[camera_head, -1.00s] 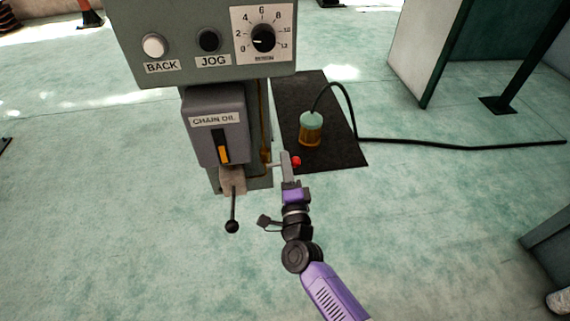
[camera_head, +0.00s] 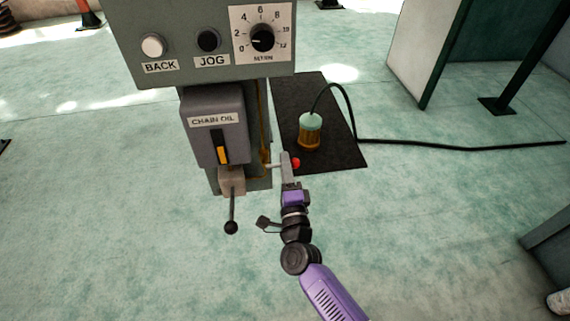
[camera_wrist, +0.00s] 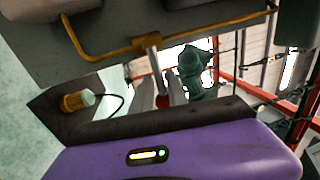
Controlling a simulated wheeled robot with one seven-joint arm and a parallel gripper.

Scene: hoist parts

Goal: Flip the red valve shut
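The red valve shows as a red knob (camera_head: 296,163) on a pale lever, low at the right of the grey hoist control column. In the wrist view its red end (camera_wrist: 162,102) lies between my two fingers, with the pale lever (camera_wrist: 153,60) running up to a brass pipe. My gripper (camera_head: 287,160) is right at the valve; in the head view its finger hides part of the lever. In the wrist view the fingers (camera_wrist: 162,92) stand apart around the red end. Whether they touch it cannot be told.
The CHAIN OIL box (camera_head: 215,125) and a black-knobbed lever (camera_head: 231,227) are left of my gripper. A control panel (camera_head: 185,52) is above. An amber jar (camera_head: 310,132) with a black hose stands on a dark mat (camera_head: 335,153) behind.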

